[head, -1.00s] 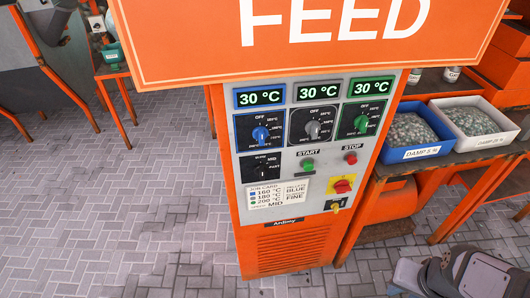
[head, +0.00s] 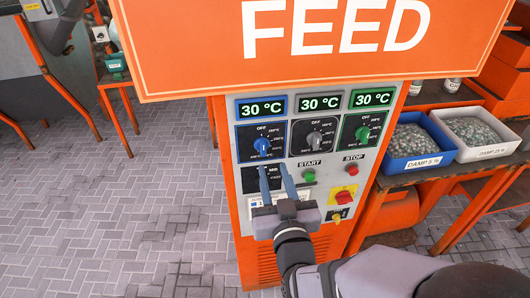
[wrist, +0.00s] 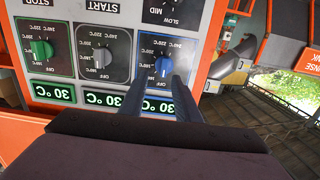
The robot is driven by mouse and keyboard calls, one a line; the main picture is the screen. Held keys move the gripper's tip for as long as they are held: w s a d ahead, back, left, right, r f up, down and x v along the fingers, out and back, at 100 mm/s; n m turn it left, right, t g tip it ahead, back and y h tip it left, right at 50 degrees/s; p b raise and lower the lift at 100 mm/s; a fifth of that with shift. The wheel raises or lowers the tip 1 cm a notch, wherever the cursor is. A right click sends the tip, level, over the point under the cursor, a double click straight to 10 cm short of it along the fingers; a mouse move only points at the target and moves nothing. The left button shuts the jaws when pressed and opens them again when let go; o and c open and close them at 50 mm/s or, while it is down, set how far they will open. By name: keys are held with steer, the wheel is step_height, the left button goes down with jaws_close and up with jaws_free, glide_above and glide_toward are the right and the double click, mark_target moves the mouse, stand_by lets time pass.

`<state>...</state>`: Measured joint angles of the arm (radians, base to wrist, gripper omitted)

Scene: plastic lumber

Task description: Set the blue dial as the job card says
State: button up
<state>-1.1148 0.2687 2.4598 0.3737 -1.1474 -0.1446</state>
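The blue dial (head: 262,145) is at the upper left of the grey control panel, under a blue-framed readout of 30 °C. In the upside-down wrist view the blue dial (wrist: 163,68) carries a short white mark, roughly upright. My gripper (head: 273,167) is in front of the panel, just below the blue dial in the head view. In the wrist view its fingers (wrist: 159,80) are apart, one towards each side of the dial; contact cannot be told. The job card (head: 255,200) is mostly hidden by my gripper; earlier it read 160 °C beside a blue square.
A grey dial (head: 314,139) and a green dial (head: 363,133) sit to the right, both readouts 30 °C. Below are a green START button (head: 309,175), a red STOP button (head: 351,170) and a red-yellow switch (head: 342,197). The FEED sign (head: 330,40) overhangs the panel.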

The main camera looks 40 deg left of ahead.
mark_target(264, 148)
steer(key=shift+y, duration=0.3)
steer(key=shift+s+a+r+p+x, duration=0.1)
steer(key=shift+p+x, duration=0.35)
steer(key=shift+x, duration=0.75)
steer(key=shift+s+a+r+p+x, duration=0.1)
steer(key=shift+p+x, duration=0.35)
steer(key=shift+x, duration=0.75)
steer(key=shift+s+a+r+p+x, duration=0.1)
steer(key=shift+p+x, duration=0.35)
steer(key=shift+x, duration=0.75)
jaws_close()
